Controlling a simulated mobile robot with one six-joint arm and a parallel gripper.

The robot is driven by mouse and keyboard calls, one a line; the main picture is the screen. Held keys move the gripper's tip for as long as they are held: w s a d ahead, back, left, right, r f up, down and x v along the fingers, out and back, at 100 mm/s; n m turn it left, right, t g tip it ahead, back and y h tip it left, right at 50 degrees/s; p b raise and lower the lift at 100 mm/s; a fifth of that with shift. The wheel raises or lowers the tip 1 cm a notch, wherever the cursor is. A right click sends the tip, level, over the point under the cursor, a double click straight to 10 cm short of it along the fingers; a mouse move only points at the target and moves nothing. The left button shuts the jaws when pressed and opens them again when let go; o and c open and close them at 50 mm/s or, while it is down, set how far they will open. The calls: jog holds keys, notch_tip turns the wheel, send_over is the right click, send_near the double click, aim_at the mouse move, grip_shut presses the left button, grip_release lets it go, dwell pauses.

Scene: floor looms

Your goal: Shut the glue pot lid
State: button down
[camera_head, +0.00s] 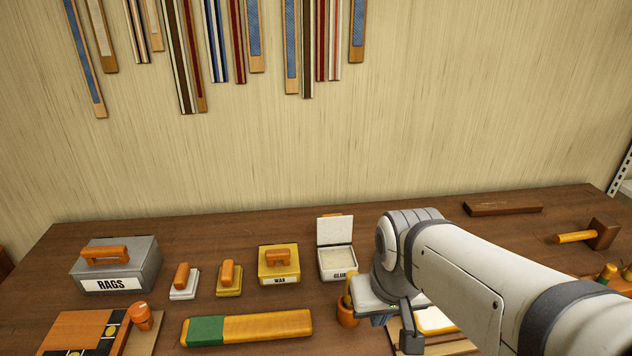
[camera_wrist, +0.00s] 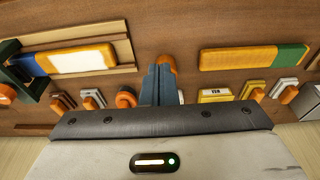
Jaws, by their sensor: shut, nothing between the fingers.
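The glue pot (camera_head: 338,262) is a white box labelled GLUE, standing on the bench left of my arm. Its lid (camera_head: 335,230) is open and stands upright at the back, showing a pale inside. My gripper (camera_head: 381,320) is in front and to the right of the pot, apart from the lid and partly hidden by my arm. In the wrist view my blue-grey fingers (camera_wrist: 162,78) are together and empty, with an orange item (camera_wrist: 167,62) just beyond them. I cannot make out the glue pot in the wrist view; my wrist housing covers much of it.
A yellow WAX box (camera_head: 279,264), two small handled blocks and a grey RAGS box (camera_head: 115,265) stand to the left. A small orange cup (camera_head: 347,312) is close beside my gripper. A long yellow and green block (camera_head: 247,328) lies in front. Bench behind the pot is clear.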

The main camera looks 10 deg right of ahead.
jog(key=w+r+g+p, duration=0.1)
jog(key=w+r+p, duration=0.1)
jog(key=w+r, duration=0.4)
jog(key=w+r+p, duration=0.1)
jog(key=w+r, duration=0.2)
jog(key=w, duration=0.5)
jog(key=r+g+p, duration=0.2)
jog(key=g+p, duration=0.1)
jog(key=p, duration=0.4)
send_over(333, 225)
jog(key=w+d, duration=0.1)
jog(key=w, duration=0.3)
jog(key=w+f+g+p, duration=0.2)
jog(key=w+f+p, duration=0.2)
jog(key=w+f, duration=0.3)
jog(key=s+f, duration=0.2)
jog(key=f, duration=0.1)
jog(key=s+f, duration=0.2)
jog(key=f, duration=0.2)
jog(key=s+f, duration=0.3)
jog(key=shift+d+f, duration=0.1)
jog(key=shift+f, duration=0.3)
jog(key=shift+s+f, duration=0.15)
jog(key=shift+s, duration=0.45)
jog(key=shift+s+t+b, duration=0.35)
jog(key=shift+t+b, duration=0.15)
jog(key=shift+b, duration=0.15)
